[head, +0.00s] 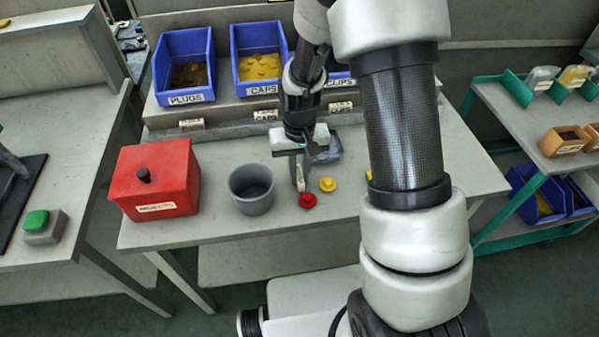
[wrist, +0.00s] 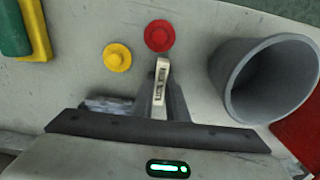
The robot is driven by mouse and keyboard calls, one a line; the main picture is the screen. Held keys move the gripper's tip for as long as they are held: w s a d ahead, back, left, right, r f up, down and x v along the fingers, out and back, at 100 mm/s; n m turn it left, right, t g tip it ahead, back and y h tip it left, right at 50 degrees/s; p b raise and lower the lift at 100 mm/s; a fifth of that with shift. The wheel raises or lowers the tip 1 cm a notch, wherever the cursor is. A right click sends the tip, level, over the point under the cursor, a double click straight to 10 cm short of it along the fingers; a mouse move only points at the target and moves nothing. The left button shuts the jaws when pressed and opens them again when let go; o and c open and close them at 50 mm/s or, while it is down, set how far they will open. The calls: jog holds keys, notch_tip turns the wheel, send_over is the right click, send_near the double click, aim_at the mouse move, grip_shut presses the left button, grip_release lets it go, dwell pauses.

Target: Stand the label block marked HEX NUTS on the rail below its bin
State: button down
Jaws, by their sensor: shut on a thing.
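My gripper (head: 300,183) points down over the grey table, between the grey cup and the yellow cap. It is shut on a small pale label block (wrist: 160,82), which shows between the fingers in the wrist view. The block has dark lettering along its face, too small to read surely. Blue bins marked PLUGS (head: 190,98), CAPS (head: 262,89) and CLIPS (head: 341,82) stand on the raised shelf. Label blocks stand on the rail (head: 226,129) below these bins. No bin of hex nuts shows; my arm hides the shelf's right part.
A red REJECTS box (head: 155,180) and a grey cup (head: 251,188) stand on the table. A red cap (head: 307,200) and a yellow cap (head: 327,184) lie near my gripper. A green and yellow thing (wrist: 25,30) shows in the wrist view.

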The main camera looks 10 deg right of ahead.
jog(key=shift+f, duration=0.15)
jog(key=c, duration=1.7)
grip_release()
jog(key=shift+c, duration=0.2)
